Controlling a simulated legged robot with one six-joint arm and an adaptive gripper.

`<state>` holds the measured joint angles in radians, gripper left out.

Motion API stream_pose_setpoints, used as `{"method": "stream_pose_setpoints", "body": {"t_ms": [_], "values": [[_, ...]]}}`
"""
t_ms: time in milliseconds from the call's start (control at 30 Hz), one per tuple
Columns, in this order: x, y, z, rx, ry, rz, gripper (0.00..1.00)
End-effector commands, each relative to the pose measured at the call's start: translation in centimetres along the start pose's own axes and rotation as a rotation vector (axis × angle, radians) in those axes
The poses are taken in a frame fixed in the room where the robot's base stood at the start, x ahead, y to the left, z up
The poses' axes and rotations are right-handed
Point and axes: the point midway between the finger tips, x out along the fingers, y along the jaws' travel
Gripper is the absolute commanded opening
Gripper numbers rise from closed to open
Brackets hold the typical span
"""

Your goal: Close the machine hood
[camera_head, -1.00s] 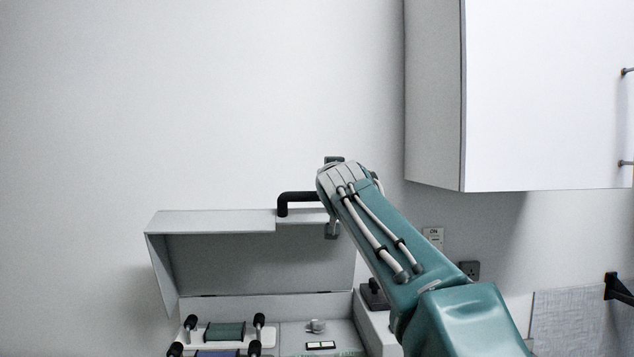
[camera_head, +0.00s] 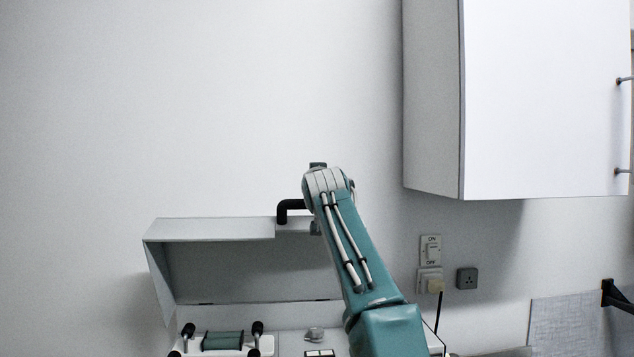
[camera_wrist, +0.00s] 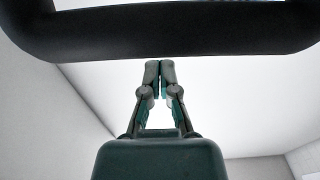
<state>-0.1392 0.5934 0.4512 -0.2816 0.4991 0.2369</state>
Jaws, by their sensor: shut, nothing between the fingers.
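The machine hood (camera_head: 208,228) is light grey and stands raised, its open underside facing me in the head view. Its black bar handle (camera_head: 290,207) sticks up from the top front edge, partly hidden by my arm. In the wrist view the handle (camera_wrist: 170,32) spans the top of the picture. My gripper (camera_wrist: 160,66) is shut and empty, its fingertips just below the handle in that picture. I cannot tell whether they touch it. In the head view the fingers are hidden behind my arm's end.
Below the hood, the machine body holds a green roller (camera_head: 222,341) with black knobs. A white wall cabinet (camera_head: 535,100) hangs at the upper right. A switch (camera_head: 431,249) and a socket (camera_head: 467,278) are on the wall right of my arm. The wall above the hood is clear.

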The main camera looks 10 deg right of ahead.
Motion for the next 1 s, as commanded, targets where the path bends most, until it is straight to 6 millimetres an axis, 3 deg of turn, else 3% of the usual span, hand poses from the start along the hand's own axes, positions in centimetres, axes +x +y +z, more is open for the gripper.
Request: {"method": "stream_pose_setpoints", "body": {"t_ms": [500, 1000], "values": [[0.0, 0.4, 0.6, 0.004, -0.002, 0.003, 0.00], [-1.7, 0.2, 2.5, 0.002, 0.000, 0.000, 0.00]]}}
